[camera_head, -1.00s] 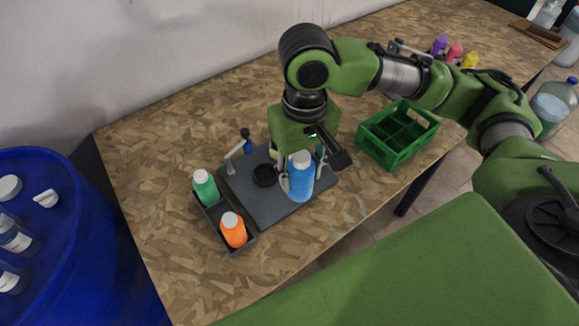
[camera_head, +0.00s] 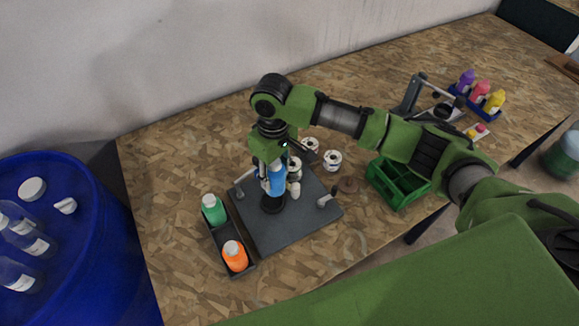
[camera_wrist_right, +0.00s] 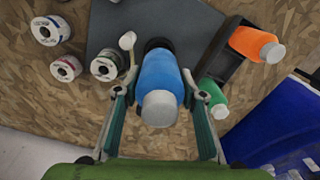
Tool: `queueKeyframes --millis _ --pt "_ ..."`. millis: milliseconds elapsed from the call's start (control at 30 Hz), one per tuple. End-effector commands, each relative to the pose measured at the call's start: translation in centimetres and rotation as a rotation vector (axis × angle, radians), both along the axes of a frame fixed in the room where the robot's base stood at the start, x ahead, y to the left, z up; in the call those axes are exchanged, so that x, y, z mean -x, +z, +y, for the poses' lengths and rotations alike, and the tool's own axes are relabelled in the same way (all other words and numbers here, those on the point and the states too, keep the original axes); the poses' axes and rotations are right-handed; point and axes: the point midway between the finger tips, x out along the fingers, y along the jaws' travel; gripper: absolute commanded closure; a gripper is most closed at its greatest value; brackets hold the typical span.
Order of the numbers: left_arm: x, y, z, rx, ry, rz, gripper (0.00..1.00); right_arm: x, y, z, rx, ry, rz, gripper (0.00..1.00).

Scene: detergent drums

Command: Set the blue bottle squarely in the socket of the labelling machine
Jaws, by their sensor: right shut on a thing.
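The blue bottle (camera_head: 276,181) is upright between the fingers of my right gripper (camera_head: 274,176), which is shut on it. In the right wrist view the blue bottle (camera_wrist_right: 158,78) shows its grey-white cap toward the camera, with a finger of the right gripper (camera_wrist_right: 160,95) on each side. The labelling machine (camera_head: 290,233) is a dark grey plate with small posts. Its black round socket (camera_head: 273,203) is directly below the bottle; it also shows behind the bottle in the right wrist view (camera_wrist_right: 157,43). Whether the bottle's base is inside the socket or just above it, I cannot tell. My left gripper is not in view.
A dark tray (camera_head: 222,236) with a green bottle (camera_head: 213,209) and an orange bottle (camera_head: 235,256) stands left of the plate. A green crate (camera_head: 399,196) is to the right. White rolls (camera_head: 332,160) lie behind the plate. A blue drum (camera_head: 90,250) is at far left.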

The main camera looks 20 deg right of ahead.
Motion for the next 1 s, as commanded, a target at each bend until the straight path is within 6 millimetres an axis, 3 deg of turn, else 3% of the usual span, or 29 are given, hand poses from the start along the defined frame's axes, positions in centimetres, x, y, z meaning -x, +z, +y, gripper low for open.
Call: queueKeyframes --millis 100,367,1000 --pt "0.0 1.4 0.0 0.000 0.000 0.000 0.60 -0.8 -1.4 0.7 0.008 0.082 0.003 0.90" --pt "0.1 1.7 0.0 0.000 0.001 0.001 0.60 -1.4 -3.4 1.0 0.019 0.168 0.001 0.90" --pt "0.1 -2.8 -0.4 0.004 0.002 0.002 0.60 -1.4 -6.7 0.9 0.020 0.169 -0.002 0.90"
